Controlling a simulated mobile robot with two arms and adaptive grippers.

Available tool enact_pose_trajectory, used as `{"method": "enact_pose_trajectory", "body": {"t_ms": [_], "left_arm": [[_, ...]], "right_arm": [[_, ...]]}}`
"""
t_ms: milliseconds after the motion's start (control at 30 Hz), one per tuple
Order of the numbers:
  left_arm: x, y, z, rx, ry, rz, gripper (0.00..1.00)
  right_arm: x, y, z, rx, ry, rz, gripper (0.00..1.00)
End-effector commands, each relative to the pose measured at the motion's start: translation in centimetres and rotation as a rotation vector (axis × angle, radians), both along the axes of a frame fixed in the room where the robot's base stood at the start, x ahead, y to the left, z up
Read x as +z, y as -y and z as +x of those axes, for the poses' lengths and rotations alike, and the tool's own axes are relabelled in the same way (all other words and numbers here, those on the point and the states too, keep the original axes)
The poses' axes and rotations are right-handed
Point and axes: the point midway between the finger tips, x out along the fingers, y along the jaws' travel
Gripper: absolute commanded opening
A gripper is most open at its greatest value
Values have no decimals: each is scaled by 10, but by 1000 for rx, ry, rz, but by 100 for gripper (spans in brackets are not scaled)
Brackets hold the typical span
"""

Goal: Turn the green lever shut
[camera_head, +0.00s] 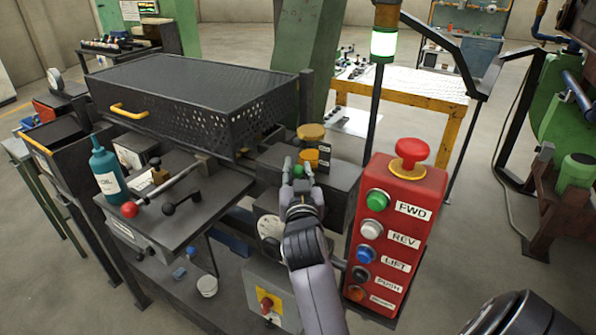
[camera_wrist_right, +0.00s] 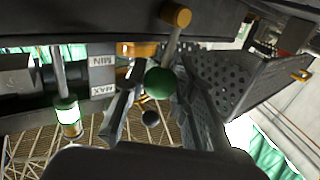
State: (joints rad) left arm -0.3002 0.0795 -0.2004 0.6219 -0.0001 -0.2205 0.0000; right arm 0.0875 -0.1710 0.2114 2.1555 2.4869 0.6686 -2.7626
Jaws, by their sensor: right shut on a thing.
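The green lever's ball knob (camera_wrist_right: 160,83) sits between the two fingers of my right gripper (camera_wrist_right: 155,108) in the wrist view. A short rod runs from the ball up to a yellow-brown round cap (camera_wrist_right: 176,16). In the head view my right gripper (camera_head: 298,172) is shut on the same green knob (camera_head: 299,171), beside the yellow-brown caps (camera_head: 311,133) on the dark housing. The fingers hide part of the lever there. My left gripper is not in view.
A red button box (camera_head: 421,192) with a red mushroom button stands just right of my right arm. A perforated black cover (camera_head: 200,85) lies behind left. A dark shelf (camera_head: 190,225) carries a teal bottle (camera_head: 108,172) and a red-knobbed lever (camera_head: 130,209). MIN and MAX labels (camera_wrist_right: 102,75) are near the knob.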

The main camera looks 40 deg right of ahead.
Motion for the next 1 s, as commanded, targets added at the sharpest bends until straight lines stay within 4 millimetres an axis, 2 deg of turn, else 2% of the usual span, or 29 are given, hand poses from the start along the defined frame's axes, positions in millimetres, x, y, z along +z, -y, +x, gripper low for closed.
{"method": "enact_pose_trajectory", "body": {"t_ms": [567,1000], "left_arm": [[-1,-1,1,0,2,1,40],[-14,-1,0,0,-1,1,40]], "right_arm": [[0,1,-1,-2,8,-1,0],[-4,6,-12,-4,196,73,0]]}}
